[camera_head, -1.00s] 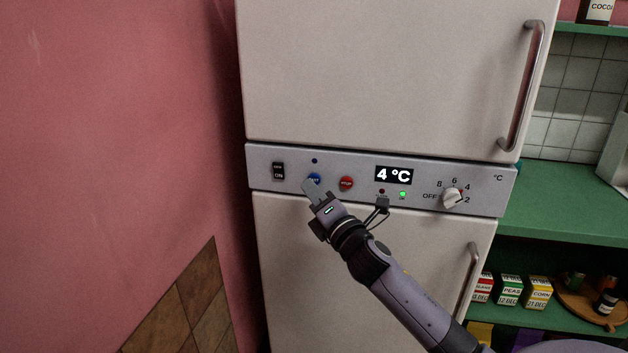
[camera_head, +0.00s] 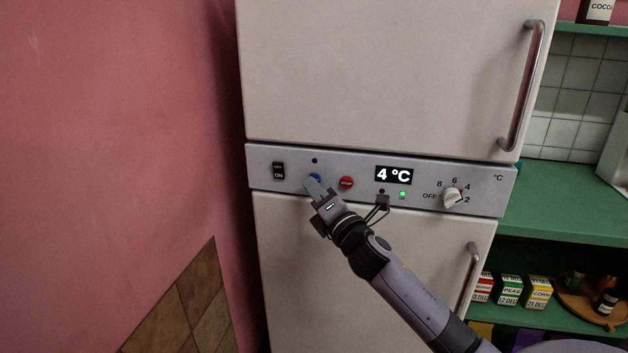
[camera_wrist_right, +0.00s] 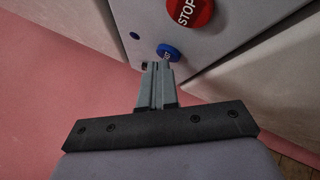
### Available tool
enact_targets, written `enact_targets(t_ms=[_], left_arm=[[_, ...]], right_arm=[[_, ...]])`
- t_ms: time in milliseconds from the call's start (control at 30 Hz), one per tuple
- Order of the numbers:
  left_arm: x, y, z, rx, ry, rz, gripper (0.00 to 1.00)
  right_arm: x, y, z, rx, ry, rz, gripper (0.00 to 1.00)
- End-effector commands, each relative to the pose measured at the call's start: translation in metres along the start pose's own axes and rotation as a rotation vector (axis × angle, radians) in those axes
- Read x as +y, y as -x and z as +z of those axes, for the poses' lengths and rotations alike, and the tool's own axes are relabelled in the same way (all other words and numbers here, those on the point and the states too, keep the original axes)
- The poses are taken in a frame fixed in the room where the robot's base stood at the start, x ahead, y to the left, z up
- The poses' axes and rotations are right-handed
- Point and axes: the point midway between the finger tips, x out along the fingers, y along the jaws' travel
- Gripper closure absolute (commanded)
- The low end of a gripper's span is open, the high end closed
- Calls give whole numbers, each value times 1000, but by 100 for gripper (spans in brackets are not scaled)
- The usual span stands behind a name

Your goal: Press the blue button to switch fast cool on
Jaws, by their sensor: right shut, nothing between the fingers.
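The blue button (camera_head: 314,178) is on the grey control panel (camera_head: 300,155) of the fridge, left of the red stop button (camera_head: 346,183). My right gripper (camera_head: 312,183) is shut and empty. Its fingertips are at the blue button and cover part of it in the head view. In the right wrist view the tips of the right gripper (camera_wrist_right: 160,65) overlap the lower edge of the blue button (camera_wrist_right: 169,50); whether they touch it I cannot tell. The small blue lamp (camera_head: 314,161) above the button looks dark. My left gripper is not in view.
The panel also carries an on switch (camera_head: 278,171), a display (camera_head: 394,175) reading 4 °C, a lit green lamp (camera_head: 403,195) and a dial (camera_head: 453,198). A pink wall (camera_head: 120,150) stands close on the left. Green shelves (camera_head: 550,215) with boxes are on the right.

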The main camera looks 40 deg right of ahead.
Motion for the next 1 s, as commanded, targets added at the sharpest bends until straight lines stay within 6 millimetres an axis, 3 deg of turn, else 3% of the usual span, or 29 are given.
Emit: enact_targets(t_ms=[667, 1000], left_arm=[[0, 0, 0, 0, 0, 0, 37], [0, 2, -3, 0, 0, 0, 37]], right_arm=[[-2, -3, 2, -1, 0, 0, 100], [5, 7, -5, 0, -1, -1, 100]])
